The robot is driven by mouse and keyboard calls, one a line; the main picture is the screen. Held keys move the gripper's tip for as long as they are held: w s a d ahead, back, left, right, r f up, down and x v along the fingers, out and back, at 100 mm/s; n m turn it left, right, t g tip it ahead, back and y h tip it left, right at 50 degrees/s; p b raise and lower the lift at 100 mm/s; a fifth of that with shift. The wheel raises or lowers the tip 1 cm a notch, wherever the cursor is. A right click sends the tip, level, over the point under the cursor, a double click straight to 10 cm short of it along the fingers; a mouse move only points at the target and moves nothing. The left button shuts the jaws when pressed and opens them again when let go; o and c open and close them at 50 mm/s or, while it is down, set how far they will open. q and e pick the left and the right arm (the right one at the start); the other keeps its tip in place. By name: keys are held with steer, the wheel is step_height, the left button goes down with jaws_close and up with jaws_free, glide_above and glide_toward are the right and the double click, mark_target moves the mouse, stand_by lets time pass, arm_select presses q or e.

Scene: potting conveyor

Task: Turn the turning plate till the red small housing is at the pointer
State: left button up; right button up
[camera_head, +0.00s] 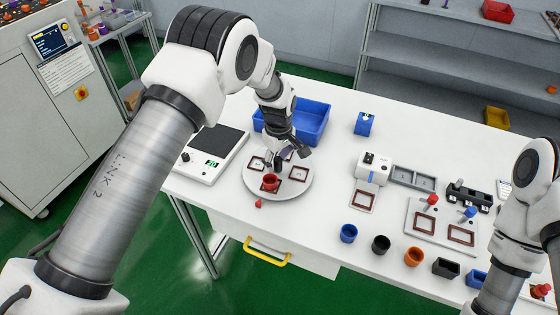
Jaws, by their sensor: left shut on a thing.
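The round light-grey turning plate (305,188) lies on the white table, with several dark-red framed squares on it. The red small housing (270,183) stands upright on the plate's near side, slightly left of its middle. A small red pointer (259,204) is on the table just off the plate's near-left edge, close to the housing. My left gripper (276,165) reaches down over the middle of the plate, right behind the housing, and is shut on the plate's middle part. Its fingertips and grip are partly hidden. My right arm shows at the right edge; its gripper is out of view.
A black-topped scale (215,147) stands left of the plate and a blue bin (312,122) behind it. Blue (348,233), black (381,245) and orange (414,257) cups line the front edge. A small white device (372,168) stands to the right. The table between plate and device is clear.

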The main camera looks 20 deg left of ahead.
mark_target(279, 158)
arm_select(q)
steer(key=shift+s+f, duration=0.2)
steer(key=shift+s, duration=0.05)
step_height(279, 158, up, 12)
steer(key=shift+w+r, duration=0.15)
steer(key=shift+w, duration=0.1)
stand_by(0.3)
